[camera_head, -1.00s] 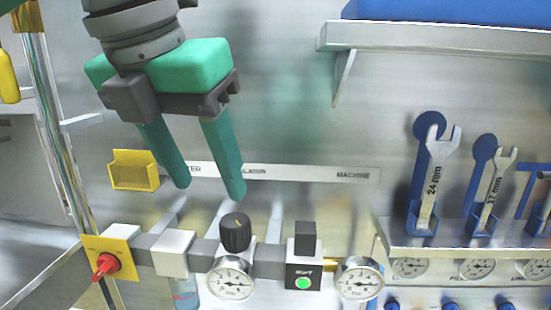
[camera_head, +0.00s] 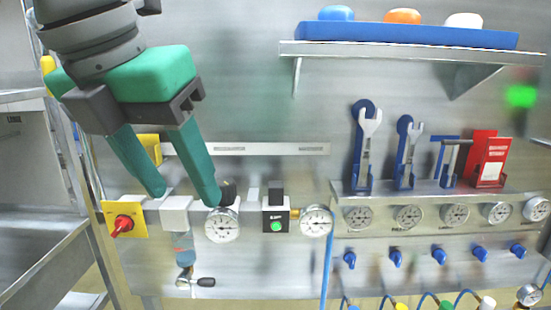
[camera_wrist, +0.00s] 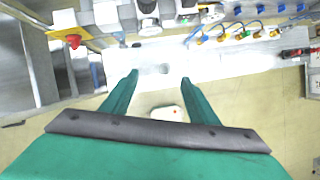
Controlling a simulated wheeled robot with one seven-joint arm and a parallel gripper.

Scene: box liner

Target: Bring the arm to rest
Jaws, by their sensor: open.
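My gripper (camera_head: 190,198) is at the left of the head view, in front of the metal wall panel. Its two green fingers are apart and nothing is between them. They point down, and one fingertip overlaps the black knob and gauge (camera_head: 222,225) in the picture; I cannot tell how far apart they are. In the wrist view my gripper (camera_wrist: 158,76) is also open and empty, over a white surface (camera_wrist: 215,65) and the floor.
A red rotary switch (camera_head: 123,224) on a yellow plate is at lower left. A green-lit start button (camera_head: 276,226) is right of the gauge. Wrenches (camera_head: 368,150) stand in blue holders on a ledge. Above is a shelf (camera_head: 400,50) with a blue tray (camera_head: 430,35).

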